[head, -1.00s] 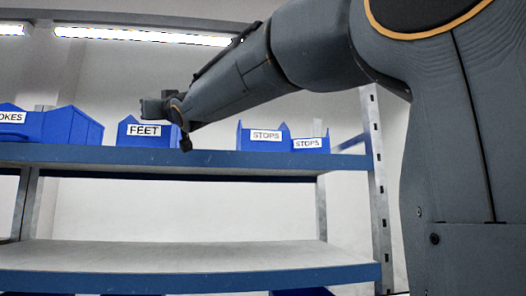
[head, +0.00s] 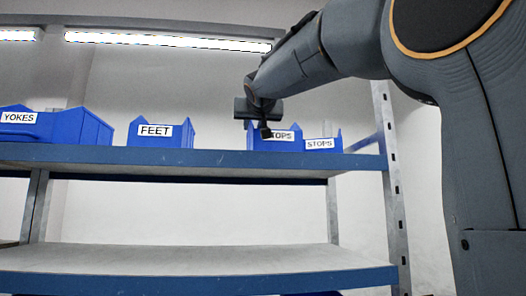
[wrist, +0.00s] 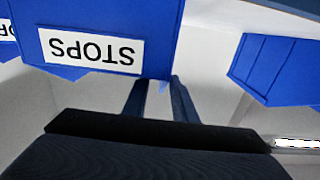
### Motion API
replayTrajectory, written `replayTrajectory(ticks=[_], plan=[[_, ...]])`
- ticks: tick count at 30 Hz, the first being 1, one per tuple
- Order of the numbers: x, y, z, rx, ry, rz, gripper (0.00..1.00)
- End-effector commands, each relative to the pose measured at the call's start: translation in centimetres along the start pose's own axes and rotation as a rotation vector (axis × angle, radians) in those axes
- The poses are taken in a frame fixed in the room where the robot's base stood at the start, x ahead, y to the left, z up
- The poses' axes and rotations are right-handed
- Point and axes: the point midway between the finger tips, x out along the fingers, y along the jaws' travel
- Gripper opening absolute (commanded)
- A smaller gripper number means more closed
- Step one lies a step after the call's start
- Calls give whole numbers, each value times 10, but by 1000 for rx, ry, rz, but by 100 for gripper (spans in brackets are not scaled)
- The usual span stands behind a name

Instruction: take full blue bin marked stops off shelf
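Two blue bins marked STOPS stand side by side on the upper shelf in the head view: a larger one (head: 290,146) at left, its label partly covered by my gripper, and a smaller one (head: 322,145) at right. Their insides are hidden, so I cannot tell which is full. My gripper (head: 265,130) is in front of the larger bin's upper left part. In the wrist view, which is upside down, the larger STOPS bin (wrist: 105,22) is close. My gripper (wrist: 159,90) shows two separated fingers with nothing held, near that bin's top edge.
A blue FEET bin (head: 175,140) stands left of the STOPS bins, with a gap between; a YOKES bin (head: 70,130) is farther left. The upper shelf (head: 200,157) has a blue front edge. A metal post (head: 393,170) stands at right. The lower shelf (head: 180,258) looks mostly bare.

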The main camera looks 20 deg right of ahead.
Motion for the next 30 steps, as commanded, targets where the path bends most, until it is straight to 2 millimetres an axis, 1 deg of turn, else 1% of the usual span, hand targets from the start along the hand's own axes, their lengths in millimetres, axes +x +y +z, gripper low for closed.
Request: replayTrajectory(ticks=[6,10,14,20,23,24,25,30], plan=[[24,-4,-12,-1,-2,0,25],[39,-4,-11,-1,-2,-1,25],[45,-4,-9,0,-1,-2,25],[46,-4,-9,0,0,-2,25],[45,-4,-9,0,0,-2,10],[45,-4,-9,-1,0,-2,3],[45,-4,-9,0,0,-2,0],[45,-5,-9,-1,0,-3,0]])
